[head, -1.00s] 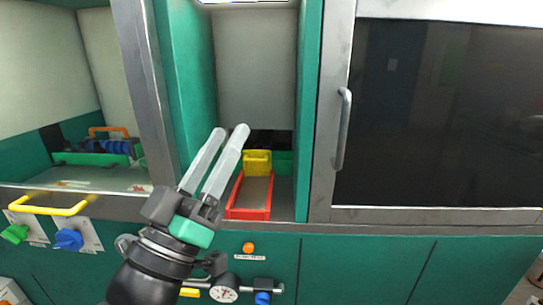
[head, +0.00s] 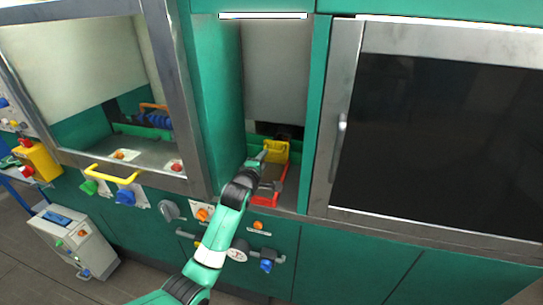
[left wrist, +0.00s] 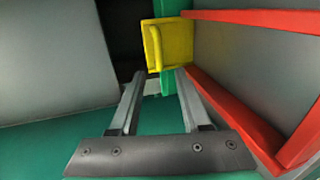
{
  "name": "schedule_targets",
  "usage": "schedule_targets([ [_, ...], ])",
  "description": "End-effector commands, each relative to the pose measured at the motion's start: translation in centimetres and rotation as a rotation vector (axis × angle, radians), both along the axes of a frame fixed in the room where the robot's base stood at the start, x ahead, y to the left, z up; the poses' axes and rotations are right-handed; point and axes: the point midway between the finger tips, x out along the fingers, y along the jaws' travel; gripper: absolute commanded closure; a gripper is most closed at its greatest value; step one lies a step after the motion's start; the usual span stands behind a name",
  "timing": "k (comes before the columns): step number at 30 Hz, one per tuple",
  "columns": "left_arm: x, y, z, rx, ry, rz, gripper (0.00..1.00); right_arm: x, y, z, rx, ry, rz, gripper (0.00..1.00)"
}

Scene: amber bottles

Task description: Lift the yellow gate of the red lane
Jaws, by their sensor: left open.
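The yellow gate (head: 277,150) stands at the back end of the red lane (head: 268,200) inside the narrow bay. In the left wrist view the gate (left wrist: 178,40) has a raised loop handle on its face, and the lane's red walls (left wrist: 235,108) run off to the right. My left gripper (head: 264,154) reaches into the bay beside the gate. In the left wrist view its two fingers (left wrist: 159,76) are apart and empty, with tips just short of the gate's handle end; contact cannot be told. My right gripper is not in view.
A white shutter panel (head: 276,70) hangs above the bay, with green side walls close by. A glass door with a metal handle (head: 340,135) is on the right. A bay with a yellow bar handle (head: 112,174) is on the left. Knobs line the front below.

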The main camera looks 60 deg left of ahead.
Motion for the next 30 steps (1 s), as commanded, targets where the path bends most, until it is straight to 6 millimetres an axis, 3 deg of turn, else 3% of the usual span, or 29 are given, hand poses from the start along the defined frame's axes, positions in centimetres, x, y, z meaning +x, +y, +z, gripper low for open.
schedule_targets([
  [6,2.9,2.9,-1.0,0.001,-0.001,-0.001,0.53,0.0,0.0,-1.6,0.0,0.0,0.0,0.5],
  [12,4.4,4.5,-1.5,0.0,0.0,-0.001,0.53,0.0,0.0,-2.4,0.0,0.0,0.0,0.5],
  [24,4.9,4.9,-1.4,0.001,-0.001,-0.001,0.53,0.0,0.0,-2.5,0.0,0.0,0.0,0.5],
  [30,4.9,4.9,-1.4,0.001,-0.001,-0.001,0.87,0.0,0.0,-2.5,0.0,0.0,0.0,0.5],
])
